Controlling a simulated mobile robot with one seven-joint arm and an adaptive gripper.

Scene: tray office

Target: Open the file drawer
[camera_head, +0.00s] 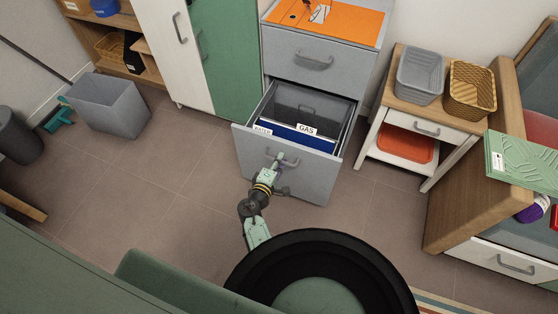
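The grey file cabinet (318,60) stands at the top middle of the head view. Its lower file drawer (312,176) is pulled well out, and hanging folders with tabs, one reading GAS (306,130), show inside. My gripper (277,164) is at the drawer front, at its bar handle (288,160). The fingers overlap the handle and are too small to tell whether they are closed on it. The upper drawer (312,60) is shut.
An orange mat (345,20) lies on the cabinet top. A side table with a grey basket (420,74) and a wicker basket (470,90) stands close on the right. A grey bin (108,104) stands on the left. The floor (150,190) left of the drawer is clear.

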